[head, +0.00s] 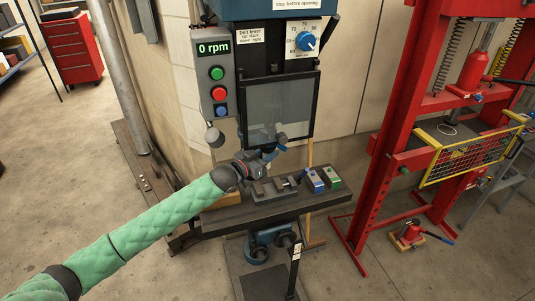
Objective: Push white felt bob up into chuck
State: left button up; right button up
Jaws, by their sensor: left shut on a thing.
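My left gripper (275,153) comes in from the left on a green-sleeved arm. It is just in front of the lower edge of the drill press's clear guard (280,105), above the table. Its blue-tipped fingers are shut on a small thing. A small greyish rounded piece, which I take for the felt bob (282,137), shows at the fingertips, but it is too small and dark to make out well. The chuck is not clearly visible behind the guard. I cannot tell whether bob and chuck touch. My right gripper is out of view.
The control panel (216,85) reads 0 rpm. A red press frame (400,120) with a yellow guard (465,162) stands at right.

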pick_arm(q)
jog(key=shift+w+r, duration=0.15)
jog(key=shift+r, duration=0.4)
grip_shut()
jog(key=o, duration=1.2)
grip_release()
jog(key=shift+f, duration=0.1)
jog(key=shift+c, duration=0.2)
jog(key=shift+s, duration=0.2)
jog(key=shift+s+a+f, duration=0.15)
jog(key=shift+a+f, duration=0.05)
jog(key=shift+f, duration=0.1)
jog(key=b+v, duration=0.3)
jog(key=v, duration=0.3)
jog(key=shift+s+a+r, duration=0.35)
jog(key=shift+s+a, duration=0.05)
jog(key=shift+s, duration=0.05)
